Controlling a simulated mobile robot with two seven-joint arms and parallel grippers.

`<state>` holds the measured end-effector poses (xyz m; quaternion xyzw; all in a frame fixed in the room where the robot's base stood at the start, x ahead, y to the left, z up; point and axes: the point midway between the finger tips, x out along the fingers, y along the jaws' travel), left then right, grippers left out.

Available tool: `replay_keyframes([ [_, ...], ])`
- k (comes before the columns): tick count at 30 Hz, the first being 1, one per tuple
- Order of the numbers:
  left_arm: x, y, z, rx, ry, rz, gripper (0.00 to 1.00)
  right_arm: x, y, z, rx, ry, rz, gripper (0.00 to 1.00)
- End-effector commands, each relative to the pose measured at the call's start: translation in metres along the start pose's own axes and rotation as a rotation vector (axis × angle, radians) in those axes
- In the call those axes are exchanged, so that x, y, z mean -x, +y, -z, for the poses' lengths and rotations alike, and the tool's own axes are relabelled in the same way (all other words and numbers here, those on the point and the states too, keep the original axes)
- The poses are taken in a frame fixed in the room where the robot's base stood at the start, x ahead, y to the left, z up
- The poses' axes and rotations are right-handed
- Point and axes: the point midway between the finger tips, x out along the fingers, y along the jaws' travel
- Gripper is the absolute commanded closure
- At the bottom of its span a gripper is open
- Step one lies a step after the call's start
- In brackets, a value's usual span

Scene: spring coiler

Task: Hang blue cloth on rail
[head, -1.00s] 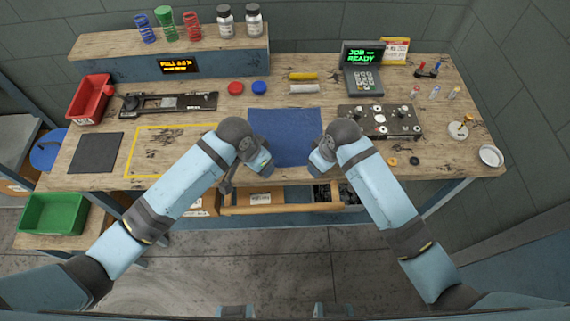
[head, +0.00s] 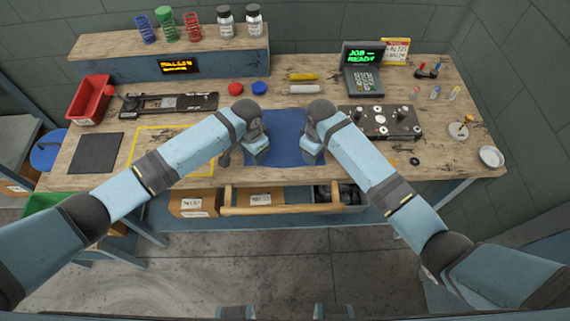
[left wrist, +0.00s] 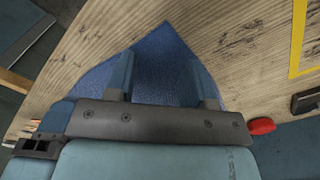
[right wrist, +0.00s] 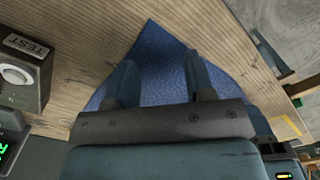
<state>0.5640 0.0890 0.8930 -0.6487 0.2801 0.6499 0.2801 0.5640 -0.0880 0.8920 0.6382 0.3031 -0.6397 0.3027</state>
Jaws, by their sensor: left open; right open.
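The blue cloth (head: 285,137) lies flat on the wooden workbench, near its front edge in the middle. My left gripper (head: 257,155) is over the left side of the cloth and my right gripper (head: 312,154) over its right side. In the left wrist view the cloth (left wrist: 165,65) shows between and beyond the open fingers of my left gripper (left wrist: 166,75). In the right wrist view the cloth (right wrist: 160,65) shows between the open fingers of my right gripper (right wrist: 160,80). Whether the fingertips touch the cloth is unclear. A wooden rail (head: 285,209) runs along the bench front, below the cloth.
A black control panel (head: 375,123) stands right of the cloth. A red disc (head: 235,89), a blue disc (head: 259,88) and a yellow cylinder (head: 301,76) lie behind it. A yellow taped outline (head: 137,147) is to the left. An open drawer with boxes (head: 195,202) is under the bench.

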Motion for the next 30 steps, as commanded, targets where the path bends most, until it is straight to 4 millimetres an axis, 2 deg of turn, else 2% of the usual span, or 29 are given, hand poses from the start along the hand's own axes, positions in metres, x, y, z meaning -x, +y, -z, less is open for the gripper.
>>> replay_keyframes([
  [16,-0.0093,0.0003,0.0004,0.000,0.002,0.000,0.52,-0.0095,0.0001,0.0001,0.000,0.001,-0.001,0.52],
  [28,-0.0088,0.0002,0.0001,0.000,0.001,0.000,0.98,-0.0094,0.0000,-0.0005,0.000,0.000,-0.001,0.98],
  [30,-0.0088,0.0002,0.0001,0.000,0.001,0.000,1.00,-0.0095,0.0000,-0.0005,0.000,0.000,0.000,1.00],
])
